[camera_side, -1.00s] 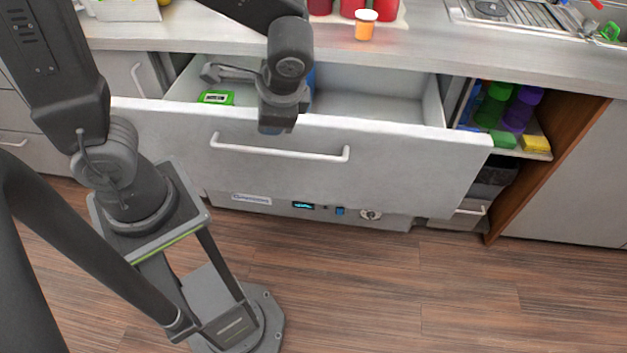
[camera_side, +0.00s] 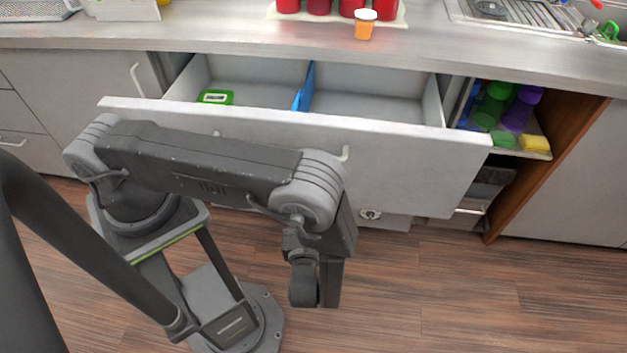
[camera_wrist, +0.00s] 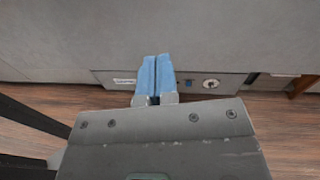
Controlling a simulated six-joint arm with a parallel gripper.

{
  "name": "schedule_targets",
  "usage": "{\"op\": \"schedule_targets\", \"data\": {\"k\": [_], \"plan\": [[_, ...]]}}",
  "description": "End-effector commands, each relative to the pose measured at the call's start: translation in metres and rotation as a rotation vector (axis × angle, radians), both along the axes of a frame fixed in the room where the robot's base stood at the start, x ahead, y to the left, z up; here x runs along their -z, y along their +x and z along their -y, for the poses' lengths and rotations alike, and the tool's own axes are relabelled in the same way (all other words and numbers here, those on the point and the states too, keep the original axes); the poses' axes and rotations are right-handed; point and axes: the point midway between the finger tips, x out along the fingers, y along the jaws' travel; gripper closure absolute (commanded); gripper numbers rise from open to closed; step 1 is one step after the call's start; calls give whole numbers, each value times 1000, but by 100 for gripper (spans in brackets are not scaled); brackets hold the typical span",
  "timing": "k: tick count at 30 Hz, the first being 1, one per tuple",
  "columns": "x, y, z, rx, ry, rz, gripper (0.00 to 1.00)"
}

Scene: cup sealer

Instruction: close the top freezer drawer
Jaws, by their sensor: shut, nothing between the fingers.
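The top freezer drawer (camera_side: 420,168) is pulled open, its wide grey front standing out from under the counter. Its bar handle (camera_side: 345,153) is mostly hidden behind my arm in the side view. Inside the drawer are a green device (camera_side: 215,97) and a blue divider (camera_side: 304,88). My gripper (camera_wrist: 157,58) shows in the wrist view with its two blue fingers shut together and empty. The fingers point toward the grey drawer front (camera_wrist: 160,28); I cannot tell whether they touch it. In the side view the fingers are hidden behind my arm.
The counter (camera_side: 230,35) runs above the drawer, with red containers (camera_side: 319,6) and an orange jar (camera_side: 365,24) on it. An open shelf with coloured bottles (camera_side: 510,104) is right of the drawer. The lower panel (camera_wrist: 210,82) has a dial. The wooden floor (camera_side: 480,300) is clear.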

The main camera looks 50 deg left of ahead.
Motion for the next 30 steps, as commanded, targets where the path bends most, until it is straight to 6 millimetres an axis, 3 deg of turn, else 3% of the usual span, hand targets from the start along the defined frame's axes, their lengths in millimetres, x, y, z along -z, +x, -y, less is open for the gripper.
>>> {"op": "schedule_targets", "data": {"k": [4, 11, 30], "plan": [[23, -7, 0, 102, 72, -17, 100], [29, 0, -8, 128, 91, -21, 100], [29, 81, -90, 125, 88, -21, 100]]}}
